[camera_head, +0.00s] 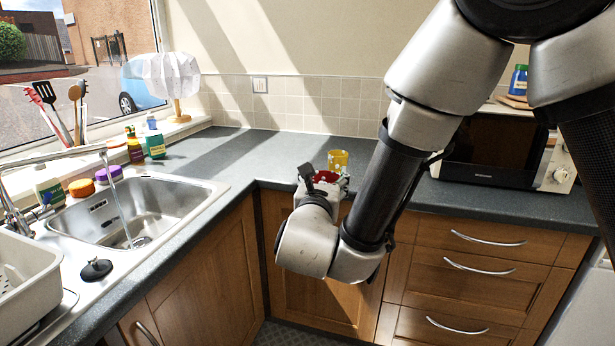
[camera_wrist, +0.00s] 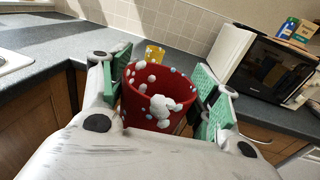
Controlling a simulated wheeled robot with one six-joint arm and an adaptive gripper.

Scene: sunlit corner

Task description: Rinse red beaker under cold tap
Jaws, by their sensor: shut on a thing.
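My gripper (camera_wrist: 160,95) is shut on a red beaker (camera_wrist: 145,118), with a green-padded finger on each side of it. The beaker looks upright and has white and bluish foam blobs on its wall and inside. In the head view only a little of the red beaker (camera_head: 328,176) shows behind my gripper (camera_head: 322,182), near the counter's front edge. The tap (camera_head: 55,155) is at the left, its spout over the sink (camera_head: 190,193). A stream of water (camera_head: 118,200) runs from the spout into the basin. The gripper is well to the right of the stream.
A yellow mug (camera_head: 338,160) stands on the counter behind the gripper. A microwave (camera_head: 490,150) is at the right. A black plug (camera_head: 96,269) and a white dish tub (camera_head: 25,275) are at the front left.

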